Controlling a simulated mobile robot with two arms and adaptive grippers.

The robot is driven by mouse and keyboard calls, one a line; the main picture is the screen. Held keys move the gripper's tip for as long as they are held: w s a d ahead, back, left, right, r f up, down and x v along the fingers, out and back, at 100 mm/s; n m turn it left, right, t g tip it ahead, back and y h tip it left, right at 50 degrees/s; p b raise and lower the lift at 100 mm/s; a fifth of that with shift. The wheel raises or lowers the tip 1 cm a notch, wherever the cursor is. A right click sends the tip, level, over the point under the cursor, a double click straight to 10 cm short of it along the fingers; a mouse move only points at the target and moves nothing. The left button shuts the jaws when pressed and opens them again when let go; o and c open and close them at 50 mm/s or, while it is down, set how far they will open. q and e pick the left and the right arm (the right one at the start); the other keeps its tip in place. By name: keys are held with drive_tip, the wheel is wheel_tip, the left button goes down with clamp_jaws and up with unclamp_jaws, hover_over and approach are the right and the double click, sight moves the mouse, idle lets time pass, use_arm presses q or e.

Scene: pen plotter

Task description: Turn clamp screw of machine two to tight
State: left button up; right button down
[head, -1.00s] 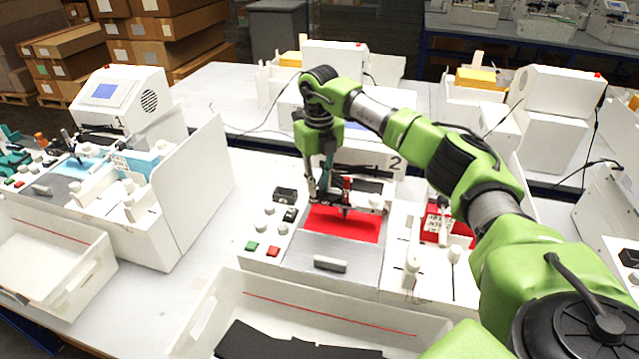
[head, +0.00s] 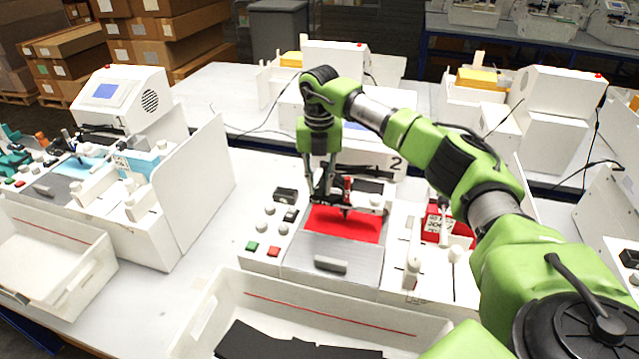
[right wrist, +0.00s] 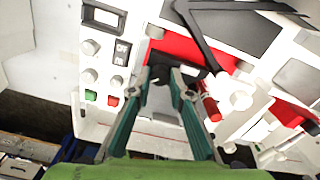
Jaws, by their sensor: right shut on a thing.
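Machine two (head: 330,258) is the white and grey plotter in the middle of the head view, marked with a black "2" (head: 396,163) and with a red bed (head: 345,224). My right gripper (head: 324,190) points down over the back left of this bed. The right wrist view shows its teal fingers (right wrist: 160,78) closed about a small dark part (right wrist: 160,71) in front of the red bed. This appears to be the clamp screw; its turn position cannot be read. A red pen (head: 347,190) stands just right of the fingers. My left gripper is out of view.
Green (head: 252,246) and red (head: 272,251) buttons and several white knobs lie left of the bed. A white bin (head: 300,315) stands in front. A neighbouring machine with a tall white side panel (head: 195,190) stands to the left.

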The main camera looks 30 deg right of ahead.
sight(319, 188)
drive_tip(key=shift+w+r, duration=0.1)
drive_tip(key=c, duration=1.8)
unclamp_jaws()
drive_tip(key=shift+c, duration=0.2)
wheel_tip(319, 188, up, 12)
